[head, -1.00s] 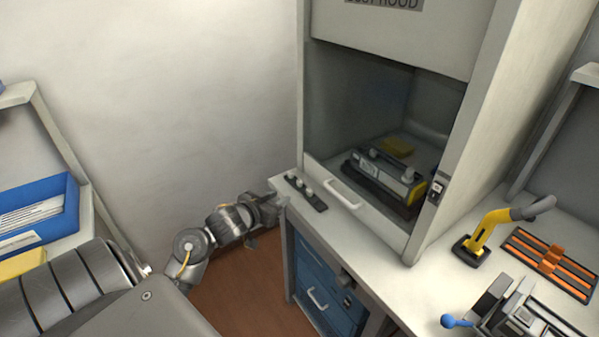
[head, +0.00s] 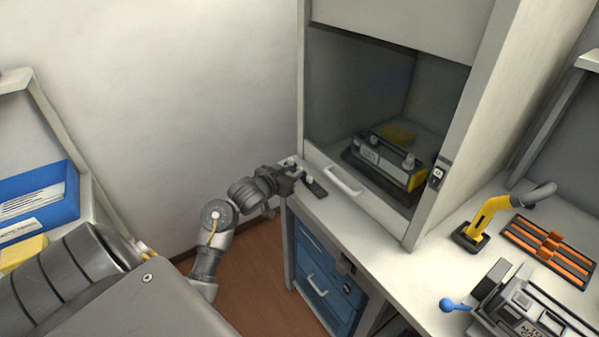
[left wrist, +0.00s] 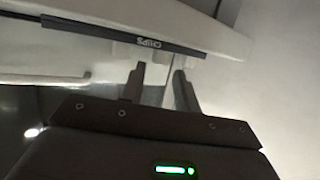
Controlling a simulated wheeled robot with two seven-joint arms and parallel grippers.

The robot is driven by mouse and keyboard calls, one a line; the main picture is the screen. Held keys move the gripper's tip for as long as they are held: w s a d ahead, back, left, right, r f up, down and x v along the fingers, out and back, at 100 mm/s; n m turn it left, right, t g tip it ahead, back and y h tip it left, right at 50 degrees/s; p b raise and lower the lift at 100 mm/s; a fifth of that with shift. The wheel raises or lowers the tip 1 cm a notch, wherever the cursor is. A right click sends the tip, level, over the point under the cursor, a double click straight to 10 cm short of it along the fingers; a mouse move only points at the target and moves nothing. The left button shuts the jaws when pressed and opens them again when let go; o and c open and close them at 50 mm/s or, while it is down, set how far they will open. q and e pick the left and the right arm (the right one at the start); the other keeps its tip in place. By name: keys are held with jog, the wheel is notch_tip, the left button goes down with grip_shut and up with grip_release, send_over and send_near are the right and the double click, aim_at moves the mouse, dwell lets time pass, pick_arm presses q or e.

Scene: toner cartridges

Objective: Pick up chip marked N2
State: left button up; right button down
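A dark narrow chip holder (head: 316,187) lies on the counter's left end, in front of the hood. In the left wrist view it is a dark strip (left wrist: 75,26) lettered CHIPS. Pale chips (left wrist: 126,52) show along its edge there, blurred and partly behind my fingers. No N2 marking can be read. My left gripper (head: 298,171) is at the holder's far left end and hides part of it in the head view. In the left wrist view its two fingers (left wrist: 160,72) are apart, pointing at the strip, and I see nothing gripped. My right gripper is not in view.
The dust hood (head: 455,150) stands behind the counter with a cartridge (head: 385,163) inside and a white handle (head: 343,181) in front. A yellow tool (head: 480,218), an orange-barred rack (head: 550,250) and a device with a blue knob (head: 450,304) occupy the right counter. Blue drawers (head: 322,280) are below.

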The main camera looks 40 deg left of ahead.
pick_arm(q)
jog(key=x, duration=0.4)
jog(key=shift+s+d+f, duration=0.1)
jog(key=shift+f, duration=0.05)
grip_shut()
